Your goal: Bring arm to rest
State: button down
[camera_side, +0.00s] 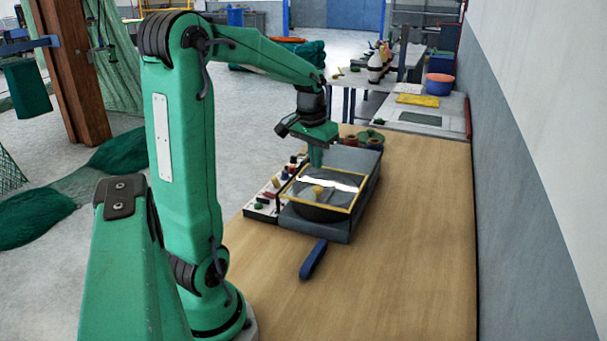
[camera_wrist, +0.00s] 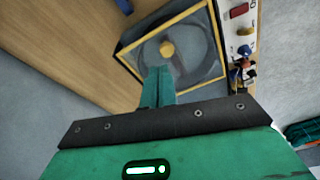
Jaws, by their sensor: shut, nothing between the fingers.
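My green arm rises from the left of the wooden table and bends over toward the work. My gripper (camera_side: 316,158) points down beside the far left edge of a grey box-shaped machine with a yellow-framed clear lid (camera_side: 343,177). In the wrist view the shut fingers (camera_wrist: 158,84) hold nothing and overlap the near edge of the lid (camera_wrist: 206,72). Through the lid a round drum and a yellow knob (camera_wrist: 167,48) show. I cannot tell whether the fingertips touch the frame.
A blue-handled tool (camera_side: 313,260) lies on the table in front of the machine. A panel with coloured knobs (camera_side: 268,200) runs along the machine's left side. Small round items (camera_side: 372,141) sit behind it. The table's right side (camera_side: 425,235) is clear, with a wall beyond.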

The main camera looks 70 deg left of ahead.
jog(key=s+d+r+m+t, duration=0.1)
jog(key=s+d, duration=0.3)
jog(key=d, duration=0.7)
jog(key=s+d+r+m+t+h, duration=0.1)
jog(key=s+d+m, duration=0.3)
jog(key=d, duration=0.8)
jog(key=shift+s+r+m+t, duration=0.3)
jog(key=shift+s+r+t, duration=0.35)
jog(key=shift+t, duration=0.25)
jog(key=c, duration=2.2)
grip_release()
